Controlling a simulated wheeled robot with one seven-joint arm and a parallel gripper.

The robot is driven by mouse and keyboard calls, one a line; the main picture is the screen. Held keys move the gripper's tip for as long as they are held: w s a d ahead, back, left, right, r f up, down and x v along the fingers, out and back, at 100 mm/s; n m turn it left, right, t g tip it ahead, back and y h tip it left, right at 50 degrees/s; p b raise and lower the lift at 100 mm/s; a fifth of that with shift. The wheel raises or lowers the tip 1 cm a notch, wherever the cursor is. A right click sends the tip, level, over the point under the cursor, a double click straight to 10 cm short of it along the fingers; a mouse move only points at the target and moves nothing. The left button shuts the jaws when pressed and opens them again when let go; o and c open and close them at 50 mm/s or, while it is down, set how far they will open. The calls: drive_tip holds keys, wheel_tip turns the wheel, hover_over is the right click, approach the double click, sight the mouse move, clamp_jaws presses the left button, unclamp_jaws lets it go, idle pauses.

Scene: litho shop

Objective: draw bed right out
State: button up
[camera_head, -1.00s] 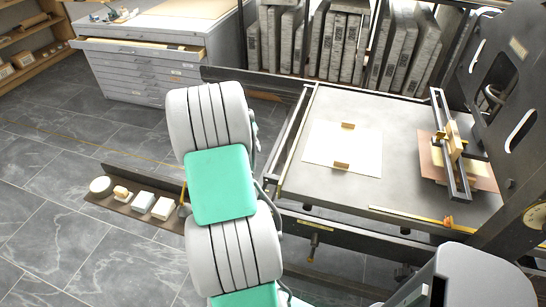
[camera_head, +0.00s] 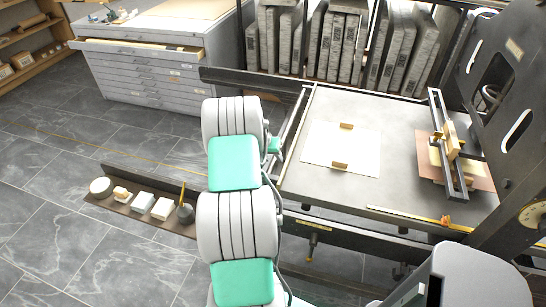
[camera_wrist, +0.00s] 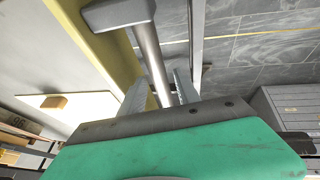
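The bed (camera_head: 395,150) is a flat grey plate in a dark frame, at the right of the head view. A cream sheet (camera_head: 320,150) with two small wooden blocks lies on it. In the wrist view the bed's yellowish edge (camera_wrist: 98,45) runs along the left, with a grey metal bar handle (camera_wrist: 150,62) beside it. My gripper (camera_wrist: 160,78) has its two fingers on either side of the bar, with gaps still showing, so it looks open. In the head view my arm mostly hides my gripper at the bed's left end.
A low shelf (camera_head: 124,204) with small blocks and jars lies at lower left. A grey drawer cabinet (camera_head: 140,70), one drawer partly open, stands behind. Stone slabs (camera_head: 335,45) stand in a rack behind the bed. Floor (camera_head: 60,150) left of the bed is largely clear.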

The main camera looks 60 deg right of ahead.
clamp_jaws()
drive_tip(key=shift+w, duration=0.1)
idle(1.1)
